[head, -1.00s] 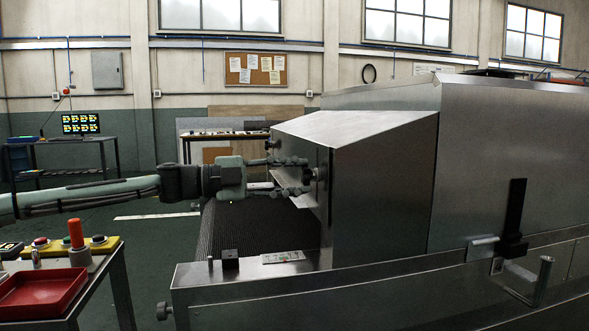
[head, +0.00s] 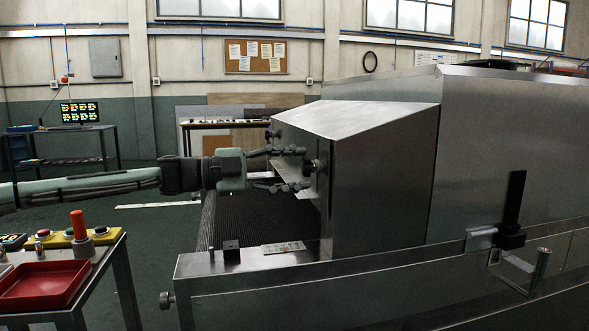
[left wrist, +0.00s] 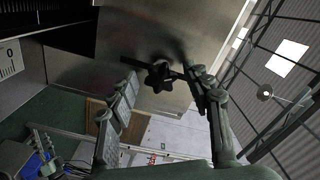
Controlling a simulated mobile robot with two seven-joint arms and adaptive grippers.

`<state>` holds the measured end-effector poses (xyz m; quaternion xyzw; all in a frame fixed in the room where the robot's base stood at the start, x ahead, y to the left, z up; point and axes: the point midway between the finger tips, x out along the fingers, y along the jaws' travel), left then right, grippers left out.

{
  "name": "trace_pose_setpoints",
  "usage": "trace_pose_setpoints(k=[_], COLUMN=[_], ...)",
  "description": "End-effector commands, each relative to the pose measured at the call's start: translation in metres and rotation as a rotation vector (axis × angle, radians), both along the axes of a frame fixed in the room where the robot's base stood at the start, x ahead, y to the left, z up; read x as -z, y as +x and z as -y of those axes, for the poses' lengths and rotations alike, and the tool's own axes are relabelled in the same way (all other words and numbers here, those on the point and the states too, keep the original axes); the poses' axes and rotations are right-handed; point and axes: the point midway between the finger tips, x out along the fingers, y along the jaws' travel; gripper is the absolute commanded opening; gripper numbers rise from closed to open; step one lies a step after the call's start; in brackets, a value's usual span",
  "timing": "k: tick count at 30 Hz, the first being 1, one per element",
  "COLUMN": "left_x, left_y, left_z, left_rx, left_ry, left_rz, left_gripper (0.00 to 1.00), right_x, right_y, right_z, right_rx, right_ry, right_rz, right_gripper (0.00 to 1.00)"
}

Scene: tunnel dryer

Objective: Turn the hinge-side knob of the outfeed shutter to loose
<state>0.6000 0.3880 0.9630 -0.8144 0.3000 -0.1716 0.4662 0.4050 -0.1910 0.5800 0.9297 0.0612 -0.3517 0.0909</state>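A dark star-shaped knob (left wrist: 158,78) stands on a steel panel (left wrist: 90,65) in the left wrist view. In the head view this near knob (head: 311,167) is on the front of the machine's outfeed hood (head: 385,185). A second dark knob (head: 268,133) is at the far end of the same front. My left gripper (head: 300,168) is open, with one finger above and one below the near knob's height. In the left wrist view the knob shows between the fingertips (left wrist: 163,82); contact cannot be told. My right gripper is not in view.
The dark conveyor belt (head: 225,215) runs below my left gripper. A steel side rail (head: 290,268) with a small black block (head: 231,249) lies in front. A cart with a red tray (head: 45,287) and push buttons stands at the left.

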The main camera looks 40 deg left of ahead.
Motion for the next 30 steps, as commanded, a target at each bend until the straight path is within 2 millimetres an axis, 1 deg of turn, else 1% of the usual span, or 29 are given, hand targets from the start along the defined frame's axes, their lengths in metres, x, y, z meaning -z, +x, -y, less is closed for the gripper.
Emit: trace_pose_setpoints(k=[9, 14, 17, 24, 27, 30], left_x=[0.0, 0.0, -0.002, -0.001, -0.001, -0.001], left_y=[-0.001, -0.009, -0.02, -0.059, -0.073, -0.083], left_z=[0.0, -0.007, -0.018, -0.052, -0.063, -0.072], left_rx=[0.001, 0.002, -0.004, -0.005, -0.003, -0.003], left_ry=[0.001, 0.005, 0.005, 0.003, 0.002, 0.003], left_rz=[0.0, -0.002, 0.0, 0.001, 0.001, 0.001], left_gripper=[0.55, 0.55, 0.55, 0.55, 0.55, 0.55], right_x=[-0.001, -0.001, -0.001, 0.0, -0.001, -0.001], right_y=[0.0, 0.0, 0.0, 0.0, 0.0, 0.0], right_z=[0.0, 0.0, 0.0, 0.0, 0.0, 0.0], right_rx=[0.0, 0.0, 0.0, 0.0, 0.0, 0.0], right_ry=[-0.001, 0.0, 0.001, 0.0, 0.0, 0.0], right_rz=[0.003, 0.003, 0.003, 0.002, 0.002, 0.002], right_gripper=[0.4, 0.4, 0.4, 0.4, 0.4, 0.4])
